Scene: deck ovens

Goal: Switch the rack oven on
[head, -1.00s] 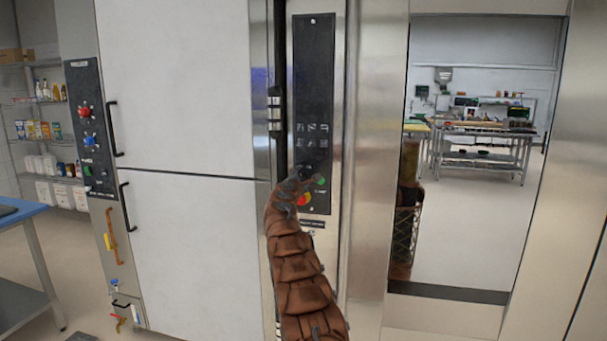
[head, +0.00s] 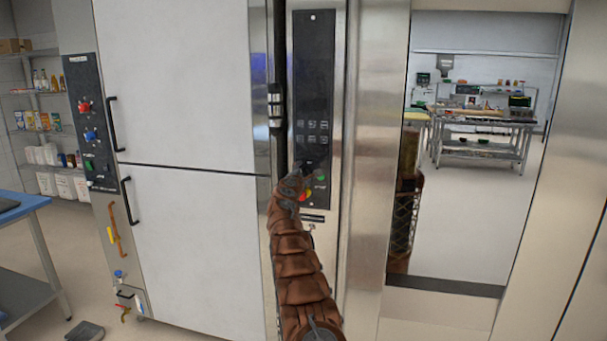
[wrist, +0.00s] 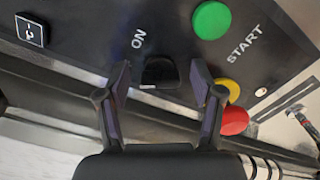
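The tall black control panel (head: 313,65) is on the steel front in the middle of the head view. In the wrist view, a black knob (wrist: 160,72) with a pale mark sits beside the printed word ON. My gripper (wrist: 161,68) is open, with one finger on each side of the knob and visible gaps between. I cannot tell how deep the fingertips reach. A green button (wrist: 211,20) is by the word START. A red button (wrist: 234,121) with a yellow part is close to the right finger. In the head view, my gripper (head: 300,172) hides the knob.
A white-doored unit (head: 190,90) with black handles stands left of the panel. It has its own panel (head: 92,120) with red and blue knobs. A blue-topped table (head: 20,205) is at far left.

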